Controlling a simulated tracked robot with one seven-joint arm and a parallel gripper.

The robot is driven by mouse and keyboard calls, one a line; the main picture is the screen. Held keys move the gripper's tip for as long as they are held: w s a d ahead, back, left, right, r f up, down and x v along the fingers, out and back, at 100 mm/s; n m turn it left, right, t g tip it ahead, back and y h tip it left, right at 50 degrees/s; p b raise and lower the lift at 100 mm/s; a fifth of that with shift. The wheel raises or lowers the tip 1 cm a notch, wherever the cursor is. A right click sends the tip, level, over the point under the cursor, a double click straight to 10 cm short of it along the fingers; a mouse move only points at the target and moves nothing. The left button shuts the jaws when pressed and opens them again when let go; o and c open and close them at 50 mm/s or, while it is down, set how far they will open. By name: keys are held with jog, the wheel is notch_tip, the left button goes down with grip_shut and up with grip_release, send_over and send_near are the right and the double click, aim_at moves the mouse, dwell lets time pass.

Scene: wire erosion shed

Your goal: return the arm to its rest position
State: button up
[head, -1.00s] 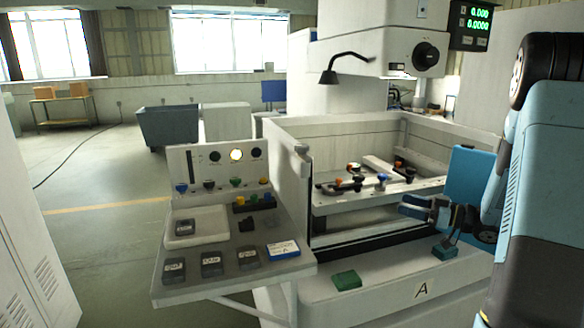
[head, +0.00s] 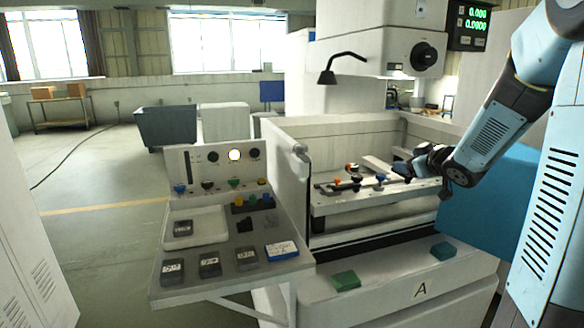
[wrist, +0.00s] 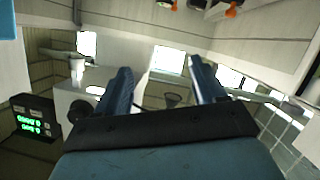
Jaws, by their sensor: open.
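My gripper (head: 405,170) is at the end of my blue arm, at the right of the head view. It hangs over the right part of the machine's work tank (head: 345,125), near the clamping frame (head: 330,203). In the wrist view my gripper's two dark blue fingers (wrist: 161,88) stand apart with nothing between them. Past them the wrist view shows the machine head and the green-lit readout (wrist: 32,125), tilted. My upper arm covers part of the machine's right side in the head view.
A grey side shelf (head: 215,285) holds several dark labelled blocks, a white tray (head: 205,215) and a blue-white card (head: 282,250). Two green blocks, one at left (head: 346,281) and one at right (head: 442,251), lie on the machine's front ledge. Open floor lies left.

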jog(key=s+a+r+m+g+h, duration=0.1)
jog(key=s+r+m+g+h, duration=0.3)
jog(key=s, duration=0.9)
jog(key=s+a+f+m+g, duration=0.1)
jog(key=s+a, duration=0.2)
jog(key=s, duration=0.4)
jog(key=s+a+f+m+g, duration=0.1)
jog(key=s+a+g, duration=0.1)
jog(key=s, duration=0.5)
jog(key=s+a+f+g+y, duration=0.1)
jog(key=s+a, duration=0.3)
jog(key=s, duration=0.3)
jog(key=shift+s+m+g, duration=0.2)
jog(key=shift+m+g, duration=0.2)
